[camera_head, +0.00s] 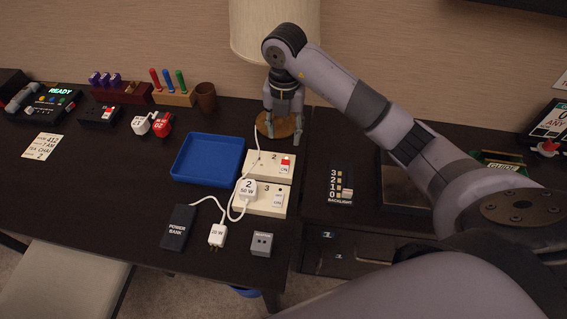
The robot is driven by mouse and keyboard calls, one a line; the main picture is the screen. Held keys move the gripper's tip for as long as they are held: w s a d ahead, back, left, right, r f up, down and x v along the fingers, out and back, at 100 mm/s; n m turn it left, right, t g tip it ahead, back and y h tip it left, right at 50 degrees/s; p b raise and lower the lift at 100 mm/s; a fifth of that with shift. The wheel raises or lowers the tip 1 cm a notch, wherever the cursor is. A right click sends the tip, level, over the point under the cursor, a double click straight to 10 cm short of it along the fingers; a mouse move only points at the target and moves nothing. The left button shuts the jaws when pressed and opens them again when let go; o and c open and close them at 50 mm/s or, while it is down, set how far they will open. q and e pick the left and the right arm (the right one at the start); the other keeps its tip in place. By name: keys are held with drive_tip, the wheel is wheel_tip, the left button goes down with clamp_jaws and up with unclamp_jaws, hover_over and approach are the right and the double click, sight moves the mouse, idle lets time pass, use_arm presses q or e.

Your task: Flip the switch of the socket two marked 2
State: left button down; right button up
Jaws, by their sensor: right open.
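The cream socket box marked 2 (262,171) lies on the dark desk, right of the blue tray. Its rocker switch (287,164), red at the top and white below, is at its right end; the small lettering is too small to read surely. My right gripper (284,138) is open and empty, pointing down just behind the box, in front of the lamp, apart from the switch. The cream socket box marked 3 (281,209) lies just in front, with a white switch (278,198). A white charger marked 2 (246,190) covers its left part. My left gripper is out of view.
The blue tray (207,137) lies left of the sockets. A power bank (178,227), a white plug (217,235) and a grey cube (261,244) lie in front, with white cables between. The lamp base (267,126) is close to my gripper. A backlight slider panel (341,183) lies to the right.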

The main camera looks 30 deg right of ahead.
sight(284, 169)
wheel_tip(284, 169, down, 14)
drive_tip(key=shift+f+p, duration=0.1)
drive_tip(key=shift+p, duration=0.75)
drive_tip(key=shift+c, duration=0.6)
clamp_jaws()
